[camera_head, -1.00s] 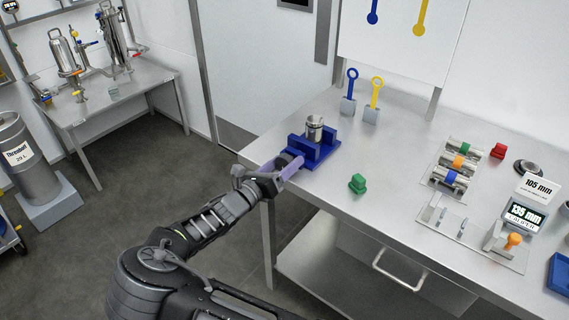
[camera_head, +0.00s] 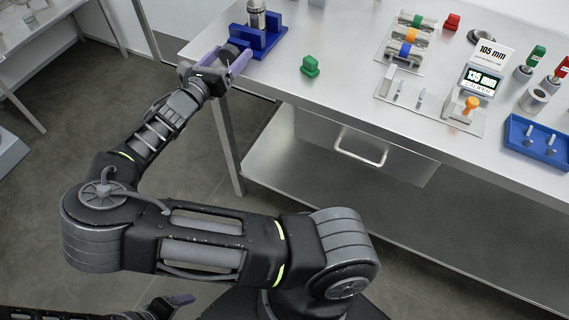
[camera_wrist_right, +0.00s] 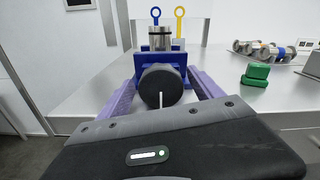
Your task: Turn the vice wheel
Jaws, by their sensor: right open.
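The blue vice (camera_head: 270,42) stands at the left corner of the metal table, with a metal cylinder (camera_head: 257,17) upright between its jaws. Its round black wheel (camera_wrist_right: 160,88) faces my right wrist camera and bears a white line that points down. My right gripper (camera_head: 226,58) is open at the wheel. In the right wrist view, its two purple fingers stand on either side of the wheel; I cannot tell whether they touch it. My left gripper (camera_head: 174,302) shows only partly at the bottom edge, and its opening is unclear.
A green block (camera_head: 310,66) lies right of the vice. Farther right are a rack of colored-band cylinders (camera_head: 405,48), a caliper stand with display (camera_head: 478,82) and a blue tray (camera_head: 515,142). The table front between green block and rack is clear.

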